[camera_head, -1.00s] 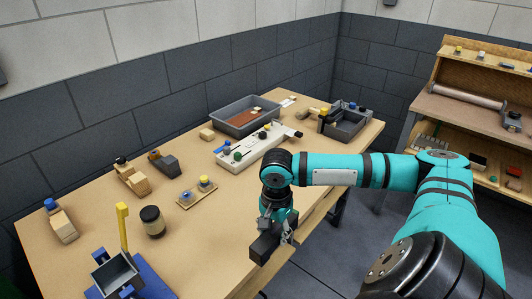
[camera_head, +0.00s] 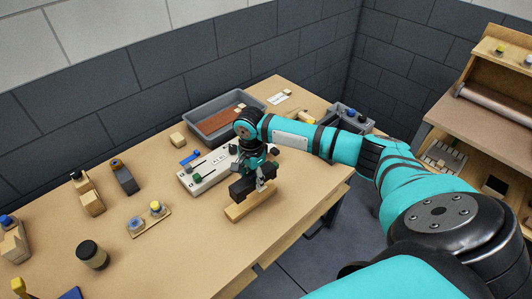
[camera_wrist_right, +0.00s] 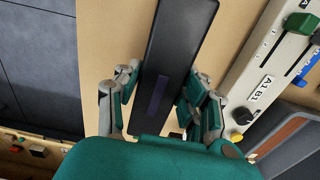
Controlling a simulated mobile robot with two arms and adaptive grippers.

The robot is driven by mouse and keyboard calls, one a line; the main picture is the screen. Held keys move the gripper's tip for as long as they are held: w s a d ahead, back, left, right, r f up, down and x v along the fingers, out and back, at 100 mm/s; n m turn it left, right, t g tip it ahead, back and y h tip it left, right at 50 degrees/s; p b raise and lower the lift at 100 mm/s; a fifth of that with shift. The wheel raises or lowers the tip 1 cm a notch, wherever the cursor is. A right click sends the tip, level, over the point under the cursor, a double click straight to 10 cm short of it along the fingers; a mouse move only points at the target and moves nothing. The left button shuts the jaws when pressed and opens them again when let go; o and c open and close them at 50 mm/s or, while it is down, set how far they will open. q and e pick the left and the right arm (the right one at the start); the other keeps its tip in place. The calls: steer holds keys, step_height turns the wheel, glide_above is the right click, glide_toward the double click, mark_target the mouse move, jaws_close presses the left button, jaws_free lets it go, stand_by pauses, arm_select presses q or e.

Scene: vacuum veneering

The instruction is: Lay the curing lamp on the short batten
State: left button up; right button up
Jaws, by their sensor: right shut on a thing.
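The curing lamp (camera_head: 241,190) is a black elongated block in my right gripper (camera_head: 260,183). The gripper's fingers are shut on its two sides. In the right wrist view the lamp (camera_wrist_right: 172,55) runs lengthwise between the fingertips (camera_wrist_right: 158,88). The short batten (camera_head: 250,208) is a light wooden bar lying on the table near its front edge. The lamp is over the batten and roughly in line with it. I cannot tell whether they touch. In the right wrist view the lamp hides most of what lies below it. My left gripper is not in view.
A white panel with sliders (camera_head: 207,179) lies just behind the lamp, with a grey tray (camera_head: 198,112) beyond it. A small board with knobs (camera_head: 150,221) and a dark jar (camera_head: 92,254) stand to the left. The table between jar and batten is clear.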

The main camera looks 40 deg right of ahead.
mark_target(252, 187)
steer(key=shift+w+r, duration=0.2)
steer(key=shift+a+r, duration=0.15)
steer(key=shift+a, duration=0.3)
steer(key=shift+d+p, duration=0.15)
steer(key=shift+p, duration=0.3)
steer(key=shift+s+f, duration=0.1)
steer(key=shift+f, duration=1.25)
step_height(252, 187, down, 2)
steer(key=shift+f+b, duration=0.15)
steer(key=shift+b, duration=0.45)
steer(key=shift+f, duration=0.3)
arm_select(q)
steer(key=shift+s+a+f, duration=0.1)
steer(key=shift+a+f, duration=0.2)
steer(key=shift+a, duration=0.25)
